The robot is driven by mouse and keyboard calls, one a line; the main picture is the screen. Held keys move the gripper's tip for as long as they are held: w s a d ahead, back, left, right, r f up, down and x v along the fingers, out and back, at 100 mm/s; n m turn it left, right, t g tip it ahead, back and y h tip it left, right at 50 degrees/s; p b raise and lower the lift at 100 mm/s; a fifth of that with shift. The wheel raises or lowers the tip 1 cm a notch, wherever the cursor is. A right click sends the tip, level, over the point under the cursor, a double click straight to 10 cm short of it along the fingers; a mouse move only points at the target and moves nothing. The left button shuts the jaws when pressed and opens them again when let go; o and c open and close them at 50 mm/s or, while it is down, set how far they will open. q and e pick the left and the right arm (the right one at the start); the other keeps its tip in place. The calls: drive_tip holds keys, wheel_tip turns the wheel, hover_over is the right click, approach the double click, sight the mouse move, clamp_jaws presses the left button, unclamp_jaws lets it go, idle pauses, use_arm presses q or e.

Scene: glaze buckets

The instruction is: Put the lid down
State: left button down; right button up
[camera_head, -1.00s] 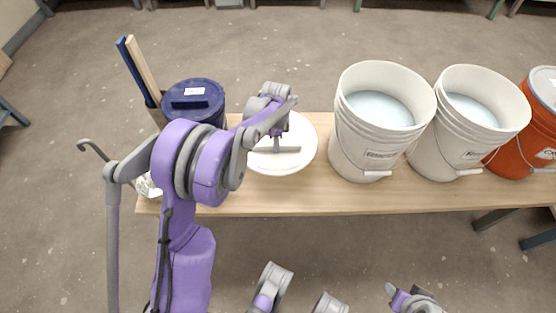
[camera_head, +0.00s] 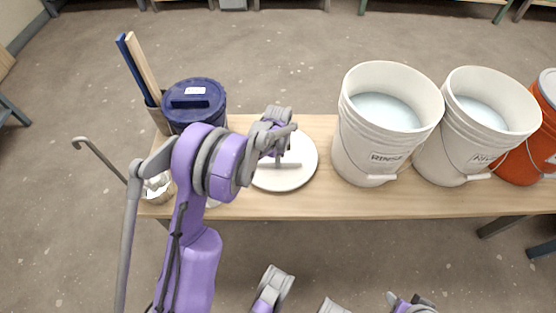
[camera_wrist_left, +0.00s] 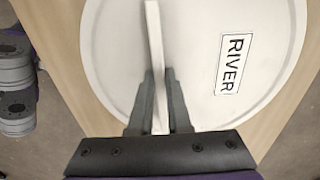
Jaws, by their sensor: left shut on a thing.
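The round white lid (camera_head: 299,180) with a bar handle is over the wooden bench, between the blue lidded bucket and the RINSE bucket. It looks level, flat on the boards or very close above them; I cannot tell which. My left gripper (camera_wrist_left: 152,103) is shut on the upright handle (camera_wrist_left: 155,45), one finger on each side. The wrist view shows a RIVER label (camera_wrist_left: 234,64) on the lid top. In the head view my left gripper (camera_head: 277,150) partly hides the lid. Part of my right arm shows at the bottom edge; its jaws are not clear.
The blue bucket (camera_head: 195,97) stands to the left, with a holder of tall sticks (camera_head: 140,65) beside it. The white RINSE bucket (camera_head: 385,140), another white bucket (camera_head: 465,150) and an orange bucket (camera_head: 525,160) stand to the right. Bare bench (camera_head: 300,205) shows in front.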

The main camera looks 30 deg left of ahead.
use_arm(q)
drive_tip(key=c, duration=0.9)
unclamp_jaws()
drive_tip(key=shift+o, duration=0.2)
wheel_tip(320, 180, up, 12)
drive_tip(key=p, duration=0.3)
drive_tip(key=s+d+r+n+t, duration=0.1)
drive_tip(key=s+d+r+n, duration=0.2)
drive_tip(key=s+d+r, duration=0.3)
drive_tip(key=s+d+n+t, duration=0.1)
drive_tip(key=s+d+n, duration=0.1)
drive_tip(key=s, duration=0.5)
drive_tip(key=s+d+n+t, duration=0.1)
drive_tip(key=s+d+n, duration=0.1)
drive_tip(key=s, duration=0.4)
drive_tip(key=s+d+r+n+t, duration=0.1)
drive_tip(key=s+d+n, duration=0.1)
drive_tip(key=s+n, duration=0.2)
drive_tip(key=s, duration=0.3)
drive_tip(key=shift+s+d+n, duration=0.3)
drive_tip(key=shift+d, duration=0.1)
drive_tip(key=shift+r, duration=0.2)
